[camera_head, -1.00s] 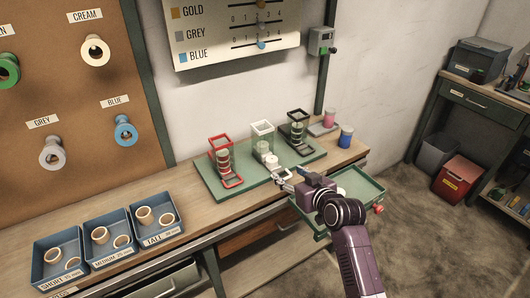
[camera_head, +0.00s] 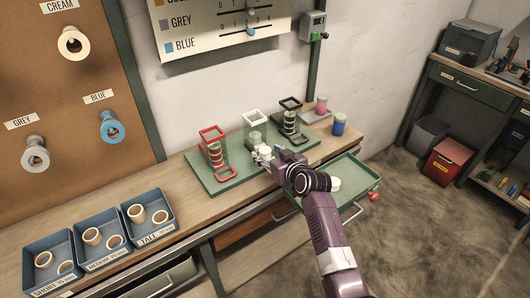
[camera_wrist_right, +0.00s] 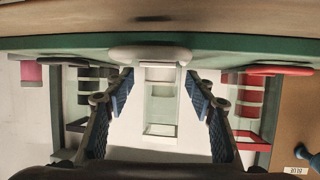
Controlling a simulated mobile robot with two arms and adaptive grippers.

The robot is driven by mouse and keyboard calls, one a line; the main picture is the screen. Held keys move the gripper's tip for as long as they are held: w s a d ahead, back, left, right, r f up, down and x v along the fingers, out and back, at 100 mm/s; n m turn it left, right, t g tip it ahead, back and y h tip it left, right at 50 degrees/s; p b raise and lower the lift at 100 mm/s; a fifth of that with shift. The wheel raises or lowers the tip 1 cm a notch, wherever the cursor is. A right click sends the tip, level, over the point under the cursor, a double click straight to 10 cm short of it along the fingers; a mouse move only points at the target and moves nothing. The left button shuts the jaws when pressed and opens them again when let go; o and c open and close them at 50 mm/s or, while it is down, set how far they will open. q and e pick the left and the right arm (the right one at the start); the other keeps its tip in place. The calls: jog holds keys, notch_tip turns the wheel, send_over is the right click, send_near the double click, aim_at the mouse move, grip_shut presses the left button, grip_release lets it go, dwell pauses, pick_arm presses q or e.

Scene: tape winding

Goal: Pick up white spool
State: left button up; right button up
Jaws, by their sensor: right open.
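The white spool (camera_head: 265,152) is small and round, at the front of the white-framed stand (camera_head: 255,124) on the green board. In the right wrist view a pale round piece (camera_wrist_right: 150,54), which looks like the spool, shows at the board's edge, beyond my fingertips. My right gripper (camera_head: 268,160) is at the spool in the head view and partly hides it. In the right wrist view my right gripper (camera_wrist_right: 156,88) is open, its blue-padded fingers apart with the white frame seen between them. Contact with the spool cannot be told. My left gripper is not in view.
A red-framed stand (camera_head: 212,136) and a dark-framed stand (camera_head: 290,104) flank the white one closely on the green board (camera_head: 205,179). A green tray (camera_head: 354,171) juts out at the front right. Blue bins (camera_head: 46,270) stand at the left.

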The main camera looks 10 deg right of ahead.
jog(key=shift+w+f, duration=0.15)
jog(key=shift+w, duration=0.15)
jog(key=c, duration=0.9)
jog(key=shift+c, duration=0.2)
